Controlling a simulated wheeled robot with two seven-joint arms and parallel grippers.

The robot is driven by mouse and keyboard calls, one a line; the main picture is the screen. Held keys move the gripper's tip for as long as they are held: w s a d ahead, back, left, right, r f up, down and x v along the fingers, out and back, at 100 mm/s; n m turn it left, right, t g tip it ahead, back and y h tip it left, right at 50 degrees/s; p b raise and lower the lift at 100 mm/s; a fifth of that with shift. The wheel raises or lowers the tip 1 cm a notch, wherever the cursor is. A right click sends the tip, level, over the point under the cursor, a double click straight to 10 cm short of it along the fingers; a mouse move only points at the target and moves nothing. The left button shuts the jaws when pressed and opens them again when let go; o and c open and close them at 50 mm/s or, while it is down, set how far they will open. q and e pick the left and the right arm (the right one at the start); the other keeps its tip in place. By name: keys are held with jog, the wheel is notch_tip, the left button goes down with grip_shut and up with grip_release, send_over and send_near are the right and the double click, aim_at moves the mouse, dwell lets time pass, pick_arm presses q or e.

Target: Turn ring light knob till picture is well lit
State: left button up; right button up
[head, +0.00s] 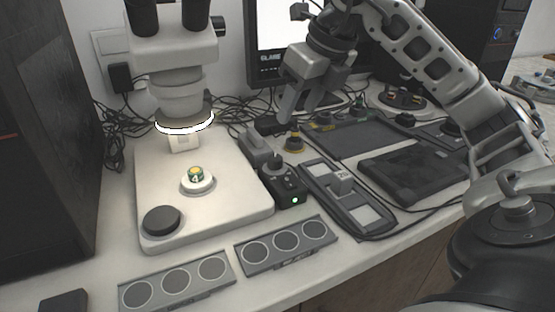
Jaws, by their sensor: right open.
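The ring light (185,123) glows bright white under the microscope head (172,50). My right gripper (292,118) is open, pointing down behind and above the control box, apart from the knob. My left gripper is out of view.
A round sample marked 4 (196,176) sits on the microscope base (225,207). Two trays with round wells (178,282) lie in front. A grey holder (318,190) with a small block and a dark tablet-like case (420,168) lie right. Cables run behind.

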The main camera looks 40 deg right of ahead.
aim_at(276, 158)
jog(key=b+x, duration=0.1)
jog(key=x, duration=1.2)
jog(key=shift+f+b, duration=0.15)
jog(key=shift+b, duration=0.2)
jog(key=c, duration=1)
